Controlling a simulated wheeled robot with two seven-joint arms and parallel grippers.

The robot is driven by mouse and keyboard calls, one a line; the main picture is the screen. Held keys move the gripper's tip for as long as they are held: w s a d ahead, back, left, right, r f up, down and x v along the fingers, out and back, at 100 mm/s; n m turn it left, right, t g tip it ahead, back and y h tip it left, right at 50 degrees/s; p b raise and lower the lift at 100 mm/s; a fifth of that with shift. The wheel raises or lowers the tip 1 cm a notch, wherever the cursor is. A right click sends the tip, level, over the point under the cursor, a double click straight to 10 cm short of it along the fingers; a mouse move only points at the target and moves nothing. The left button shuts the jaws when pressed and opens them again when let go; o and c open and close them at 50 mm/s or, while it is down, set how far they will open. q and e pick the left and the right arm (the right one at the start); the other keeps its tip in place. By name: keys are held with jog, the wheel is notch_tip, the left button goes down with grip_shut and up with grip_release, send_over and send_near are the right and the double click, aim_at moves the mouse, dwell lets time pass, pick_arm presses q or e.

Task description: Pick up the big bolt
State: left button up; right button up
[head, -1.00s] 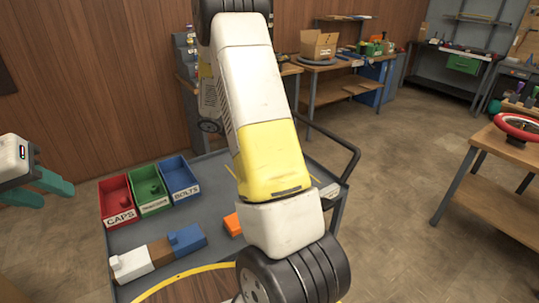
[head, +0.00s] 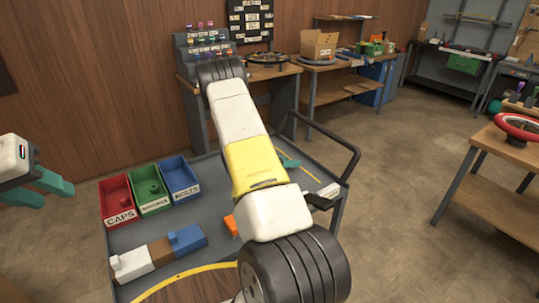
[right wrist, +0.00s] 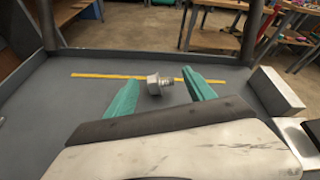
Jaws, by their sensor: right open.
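The big bolt (right wrist: 158,85) is grey metal, with a hex head to the left and a short threaded shank to the right. In the right wrist view it lies on the grey cart top (right wrist: 60,100). My right gripper (right wrist: 160,77) is open, with one teal finger on each side of the bolt in that view. I cannot tell whether the fingers are level with it; no contact shows. In the head view one teal finger shows past my right arm, and the bolt is hidden. My left gripper (head: 54,194) is open and empty at the far left.
On the cart stand a red caps bin (head: 120,218), a green bin (head: 153,205) and a blue bolts bin (head: 182,190). White, brown and blue blocks (head: 187,240) and an orange piece (head: 230,223) lie in front. A grey block (right wrist: 275,92) stands right of my right gripper.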

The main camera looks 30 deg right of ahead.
jog(key=shift+d+f, duration=0.2)
jog(key=shift+d, duration=0.3)
grip_shut()
jog(key=shift+r, duration=0.15)
